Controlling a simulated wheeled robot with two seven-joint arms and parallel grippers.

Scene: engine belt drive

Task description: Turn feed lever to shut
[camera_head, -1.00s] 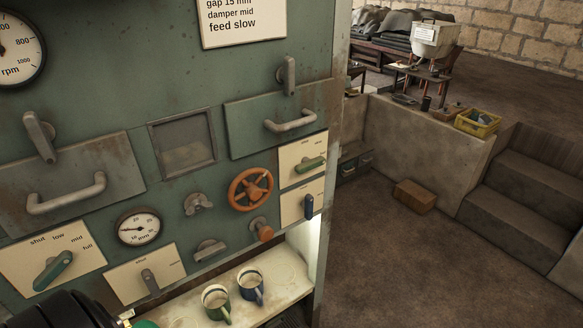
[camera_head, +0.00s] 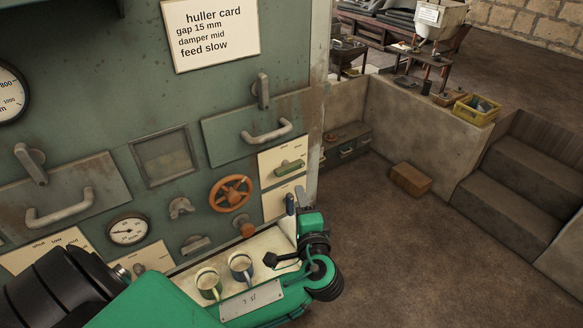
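On the right edge of the green machine panel, a pale lower plate (camera_head: 272,205) carries a dark blue lever (camera_head: 290,204). It stands nearly upright; the gripper partly covers the plate, and its marks are not readable. Above it, another pale plate (camera_head: 266,164) carries a green lever (camera_head: 289,168) lying near level. I cannot tell by name which is the feed lever. My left gripper (camera_head: 301,196) is just right of the blue lever, with grey finger parts close to it. Contact and finger opening cannot be made out. My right gripper is not in view.
A card (camera_head: 210,32) reads "feed slow". Open floor lies right.

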